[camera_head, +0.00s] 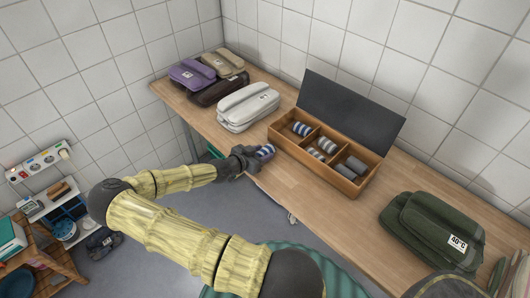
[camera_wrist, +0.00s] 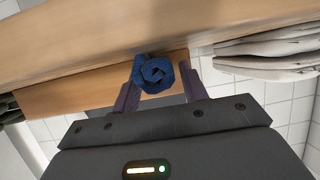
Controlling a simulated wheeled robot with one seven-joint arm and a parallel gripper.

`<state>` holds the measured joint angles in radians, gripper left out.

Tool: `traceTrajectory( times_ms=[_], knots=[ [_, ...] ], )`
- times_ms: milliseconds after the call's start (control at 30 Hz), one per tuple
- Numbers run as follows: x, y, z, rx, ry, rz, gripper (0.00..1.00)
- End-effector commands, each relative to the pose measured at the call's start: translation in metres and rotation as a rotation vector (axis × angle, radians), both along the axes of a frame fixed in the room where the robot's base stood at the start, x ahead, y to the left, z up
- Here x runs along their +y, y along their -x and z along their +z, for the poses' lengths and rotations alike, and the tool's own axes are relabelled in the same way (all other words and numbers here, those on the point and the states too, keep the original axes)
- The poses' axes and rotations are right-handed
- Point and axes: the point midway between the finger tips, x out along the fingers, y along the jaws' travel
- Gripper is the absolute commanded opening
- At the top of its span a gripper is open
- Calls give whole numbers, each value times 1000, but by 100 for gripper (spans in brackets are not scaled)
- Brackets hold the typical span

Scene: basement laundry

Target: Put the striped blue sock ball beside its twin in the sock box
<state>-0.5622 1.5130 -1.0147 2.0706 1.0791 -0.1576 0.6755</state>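The striped blue sock ball (camera_head: 265,151) lies at the front edge of the wooden table. In the wrist view it shows as a dark blue rolled spiral (camera_wrist: 153,74). My gripper (camera_head: 253,156) reaches it from the front; its two fingers (camera_wrist: 161,82) stand on either side of the ball. The left finger is close against it, and a small gap shows at the right finger. The sock box (camera_head: 372,157) stands behind and to the right, lid open. Its twin (camera_head: 301,128), a blue and white striped ball, lies in the left compartment.
The middle compartment holds grey striped sock balls (camera_head: 327,145); the right one holds dark grey balls (camera_head: 355,164). A light grey folded stack (camera_head: 248,107) sits left of the box. A green folded stack (camera_head: 433,231) lies at the right. Bare tabletop (camera_head: 310,192) lies before the box.

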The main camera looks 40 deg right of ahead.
Motion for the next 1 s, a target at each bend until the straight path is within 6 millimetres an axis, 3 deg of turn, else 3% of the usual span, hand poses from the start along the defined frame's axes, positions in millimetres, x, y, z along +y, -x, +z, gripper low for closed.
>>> traceTrajectory(
  times_ms=[367, 800, 1000],
  knots=[
    [0, -1, 8, -2, 0, 0, 17],
    [0, 0, 84, -4, -1, 0, 17],
    [0, 0, 100, -1, -1, 2, 17]
  ],
)
